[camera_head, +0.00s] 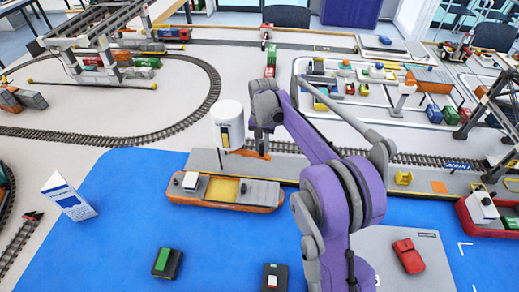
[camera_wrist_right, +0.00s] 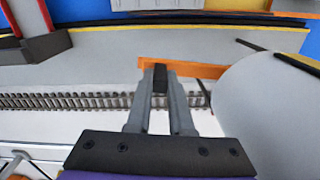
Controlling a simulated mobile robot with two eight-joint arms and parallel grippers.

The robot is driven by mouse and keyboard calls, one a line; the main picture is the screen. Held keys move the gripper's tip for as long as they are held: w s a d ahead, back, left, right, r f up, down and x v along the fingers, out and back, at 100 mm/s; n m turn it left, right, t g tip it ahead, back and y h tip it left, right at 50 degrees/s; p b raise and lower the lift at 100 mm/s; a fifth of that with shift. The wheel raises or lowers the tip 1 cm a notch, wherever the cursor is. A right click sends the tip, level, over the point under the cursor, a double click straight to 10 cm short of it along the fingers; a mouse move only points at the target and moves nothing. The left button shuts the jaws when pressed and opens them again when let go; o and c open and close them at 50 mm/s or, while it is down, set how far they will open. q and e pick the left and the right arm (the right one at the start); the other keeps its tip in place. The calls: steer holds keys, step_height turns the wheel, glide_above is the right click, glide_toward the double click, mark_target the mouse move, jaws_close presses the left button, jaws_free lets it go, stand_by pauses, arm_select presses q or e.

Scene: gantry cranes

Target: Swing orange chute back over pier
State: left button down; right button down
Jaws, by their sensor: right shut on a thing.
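The orange chute (camera_head: 252,154) sits low beside the white silo (camera_head: 228,122), above the grey pier (camera_head: 204,160). In the right wrist view the chute (camera_wrist_right: 205,70) is an orange bar reaching from my fingertips to the silo's rounded grey side (camera_wrist_right: 270,110). My right gripper (camera_head: 263,143) is shut on the chute; its narrow fingers (camera_wrist_right: 160,75) meet at the bar's left end in the wrist view. The arm hides part of the pier to the right. My left gripper is not in view.
An orange-hulled ship (camera_head: 222,203) lies along the pier on the blue water (camera_head: 130,205). A railway track (camera_head: 420,159) runs behind the pier. A red ship (camera_head: 482,217) is at the right, with a dark crane (camera_head: 490,105) above. A white sign (camera_head: 68,197) stands at the left.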

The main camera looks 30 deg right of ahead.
steer(key=shift+w+d+n, duration=0.45)
steer(key=shift+w+n, duration=0.05)
steer(key=shift+n, duration=0.2)
steer(key=c, duration=0.8)
jaws_free()
steer(key=shift+r, duration=0.15)
step_height(320, 180, up, 11)
steer(key=p, duration=0.1)
steer(key=shift+f, duration=0.2)
